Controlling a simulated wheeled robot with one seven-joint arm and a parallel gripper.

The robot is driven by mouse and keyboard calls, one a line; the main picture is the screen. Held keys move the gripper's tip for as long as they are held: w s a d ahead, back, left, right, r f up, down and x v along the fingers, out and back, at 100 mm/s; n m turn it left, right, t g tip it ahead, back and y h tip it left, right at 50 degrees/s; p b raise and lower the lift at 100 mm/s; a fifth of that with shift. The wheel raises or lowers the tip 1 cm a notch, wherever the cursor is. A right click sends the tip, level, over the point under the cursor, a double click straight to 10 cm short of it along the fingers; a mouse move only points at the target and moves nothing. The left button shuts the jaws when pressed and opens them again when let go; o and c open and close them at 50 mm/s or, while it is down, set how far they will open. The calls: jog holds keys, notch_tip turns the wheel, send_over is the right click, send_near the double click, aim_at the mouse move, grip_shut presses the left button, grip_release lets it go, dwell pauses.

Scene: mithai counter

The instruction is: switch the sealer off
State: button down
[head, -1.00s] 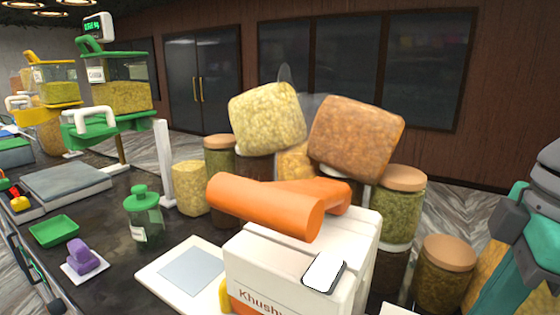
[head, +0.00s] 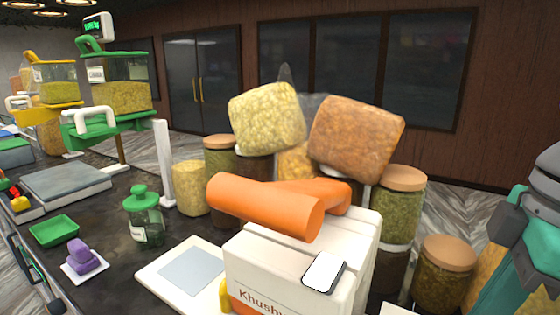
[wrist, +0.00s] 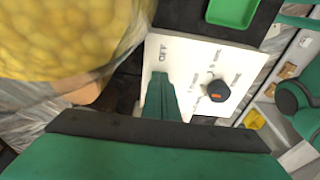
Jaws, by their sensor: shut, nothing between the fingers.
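The sealer looks to be the white box (head: 300,268) with a thick orange handle (head: 265,205) on top, in front in the head view. In the wrist view a white panel (wrist: 245,62) carries the word OFF, a black knob (wrist: 218,91) with an orange mark and small lettering around it. My gripper (wrist: 160,85) is shut and empty. Its green fingers lie in front of the panel, below OFF and left of the knob, and hide part of it. I cannot tell whether they touch it. The knob panel does not show in the head view.
Stacked bags and jars (head: 397,205) stand behind the box. A green-lidded jar (head: 145,218), a green tray (head: 54,231) and a purple block (head: 80,252) are on the left. In the wrist view a large yellow-filled container (wrist: 60,40) fills the upper left.

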jog(key=shift+f, duration=1.15)
dwell(0.7)
notch_tip(320, 180, up, 7)
dwell(1.0)
